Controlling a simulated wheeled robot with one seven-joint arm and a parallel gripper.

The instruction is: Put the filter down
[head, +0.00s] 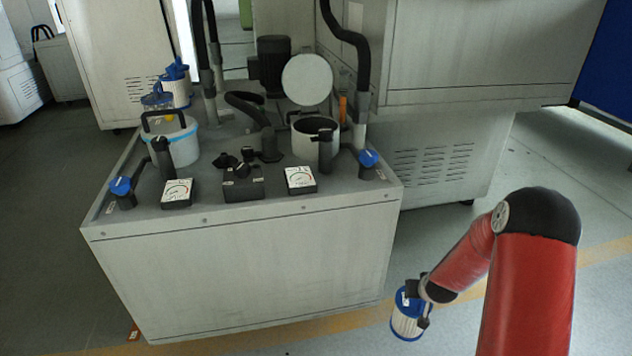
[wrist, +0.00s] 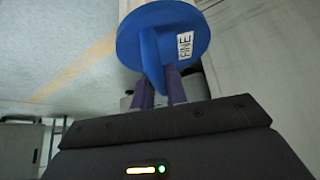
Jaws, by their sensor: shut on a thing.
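The filter (head: 406,322) has a blue cap and a white pleated body. It hangs in the air at the lower right of the head view, to the right of the machine cabinet and above the floor. My gripper (head: 424,298) is shut on it at the cap end. In the wrist view, the fingers (wrist: 158,90) pinch a blue fin on the filter's cap (wrist: 165,35), which bears a label reading FINE. The filter's body is mostly hidden behind the cap there.
The cabinet (head: 240,285) carries an open round pot (head: 312,150) with a raised lid (head: 307,80), a blue-rimmed bucket (head: 183,150), gauges and blue-knobbed valves. Blue-capped filters (head: 178,88) stand at its back left. Hoses rise behind. Floor is clear at right.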

